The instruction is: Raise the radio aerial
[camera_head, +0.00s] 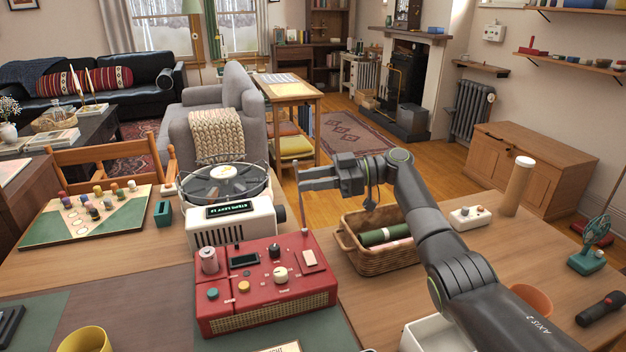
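The red radio (265,318) sits on the front table, with knobs and a small display on top and a speaker grille in front. A thin, light rod, the aerial (302,213), stands nearly upright at its back right corner. My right gripper (301,178) reaches in from the right with its fingers pointing left, level with the rod's upper part. A gap shows between the two fingers, and the rod passes at their tips; whether they touch it I cannot tell. My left gripper is out of view.
A white device with a display (232,226) stands just behind the radio. A wicker basket (375,262) with rolled items is right of it, beneath my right arm. A board with colored pegs (60,232) lies at left. A tan cylinder (517,188) stands at right.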

